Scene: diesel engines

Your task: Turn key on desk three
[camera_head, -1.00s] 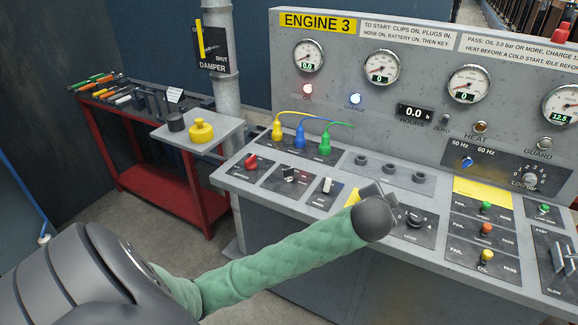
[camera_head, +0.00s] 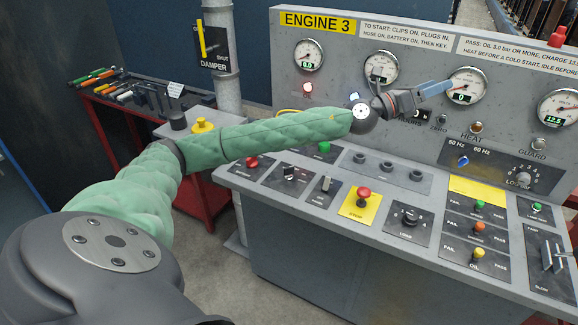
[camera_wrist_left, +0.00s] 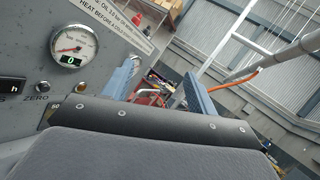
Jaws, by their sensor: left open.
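The grey ENGINE 3 desk (camera_head: 330,225) stands in front of me with its upright gauge panel (camera_head: 330,100). On the desk's left part are a red knob (camera_head: 251,162), a small dark switch with a light handle (camera_head: 289,172) and a pale upright lever (camera_head: 327,184). Their labels are too small to read, so I cannot tell which one is the key. My left gripper (camera_head: 440,90) is raised in front of the panel, by the third gauge, pointing right. Its blue fingers stand apart and empty in the left wrist view (camera_wrist_left: 162,88). My right gripper is not in view.
A red stop button (camera_head: 363,193) on a yellow plate and a load knob (camera_head: 409,216) sit along the desk's front. A red tool bench (camera_head: 200,195) stands at the left.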

